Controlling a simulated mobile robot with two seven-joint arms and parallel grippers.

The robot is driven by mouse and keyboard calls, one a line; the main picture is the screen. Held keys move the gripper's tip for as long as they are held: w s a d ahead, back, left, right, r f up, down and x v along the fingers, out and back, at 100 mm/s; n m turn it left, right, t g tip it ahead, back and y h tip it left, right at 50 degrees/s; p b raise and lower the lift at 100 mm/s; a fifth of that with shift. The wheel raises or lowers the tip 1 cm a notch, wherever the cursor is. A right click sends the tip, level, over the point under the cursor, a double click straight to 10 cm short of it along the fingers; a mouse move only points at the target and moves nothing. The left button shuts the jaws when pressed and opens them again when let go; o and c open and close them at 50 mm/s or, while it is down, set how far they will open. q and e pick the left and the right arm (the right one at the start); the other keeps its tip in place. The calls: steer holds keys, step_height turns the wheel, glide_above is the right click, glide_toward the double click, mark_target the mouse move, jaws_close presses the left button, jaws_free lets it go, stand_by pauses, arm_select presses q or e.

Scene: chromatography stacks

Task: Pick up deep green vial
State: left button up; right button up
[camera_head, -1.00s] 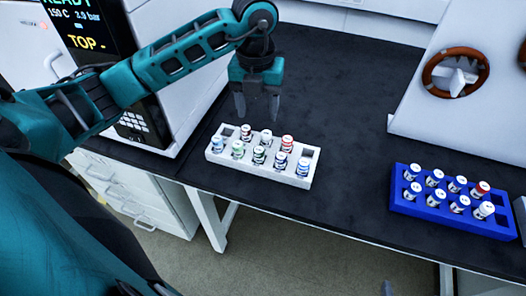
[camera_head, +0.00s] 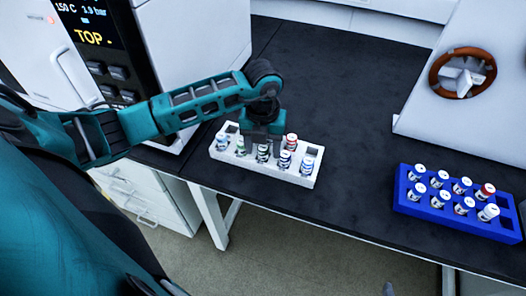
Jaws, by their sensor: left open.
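My left gripper (camera_head: 262,146) is open and lowered over the middle of the rack, pointing down. Its fingers reach in among the vials, and it hides part of the back row. I cannot tell whether the fingers touch any vial. My right gripper does not show clearly.
A blue rack (camera_head: 420,208) with several vials stands at the right near the front edge. A white machine with a brown ring (camera_head: 440,68) is at the upper right. A cabinet with a display (camera_head: 92,38) is at the left. The bench (camera_head: 340,75) behind the racks is clear.

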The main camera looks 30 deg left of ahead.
arm_select(q)
jaws_close()
stand_by(0.5)
steer(key=shift+r, duration=0.1)
